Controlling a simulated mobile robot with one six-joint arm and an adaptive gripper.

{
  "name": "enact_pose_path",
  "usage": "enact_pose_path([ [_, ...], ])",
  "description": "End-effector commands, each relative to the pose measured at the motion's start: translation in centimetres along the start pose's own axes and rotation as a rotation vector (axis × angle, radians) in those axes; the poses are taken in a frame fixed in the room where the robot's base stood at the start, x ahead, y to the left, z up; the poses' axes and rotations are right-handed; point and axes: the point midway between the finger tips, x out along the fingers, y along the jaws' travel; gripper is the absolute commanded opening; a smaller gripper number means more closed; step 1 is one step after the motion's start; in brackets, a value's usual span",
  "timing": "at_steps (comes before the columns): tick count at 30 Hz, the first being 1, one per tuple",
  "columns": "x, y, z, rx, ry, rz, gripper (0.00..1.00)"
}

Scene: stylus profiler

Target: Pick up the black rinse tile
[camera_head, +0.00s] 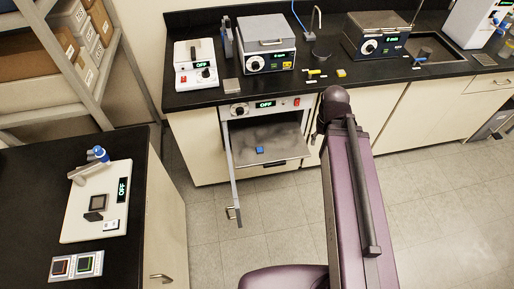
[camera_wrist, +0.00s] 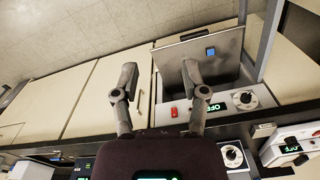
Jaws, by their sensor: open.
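No tile here can be surely told as the black rinse tile. A dark square block (camera_head: 97,203) with a greyish face stands on the white profiler base (camera_head: 75,225) at the left. In front of it, a pale card (camera_head: 76,278) carries a dark square with an orange edge (camera_head: 61,267) and one with a green edge (camera_head: 86,263).
The oven under the back counter has its door (camera_head: 232,180) swung open, and a small blue piece (camera_head: 260,150) lies inside; it also shows in the wrist view (camera_wrist: 211,51). The floor (camera_head: 220,225) between the benches is clear.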

Motion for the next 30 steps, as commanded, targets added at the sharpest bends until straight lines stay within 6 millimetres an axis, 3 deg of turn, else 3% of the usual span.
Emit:
enact_pose_path([
  [11,0.0,0.0,0.0,0.0,0.0,0.0,0.57],
  [15,0.1,-0.1,-0.1,-0.001,0.0,0.0,0.94],
  [23,2.3,-0.9,-1.9,-0.017,0.0,0.0,0.94],
  [30,6.6,-3.0,-5.7,-0.051,0.0,0.0,0.94],
])
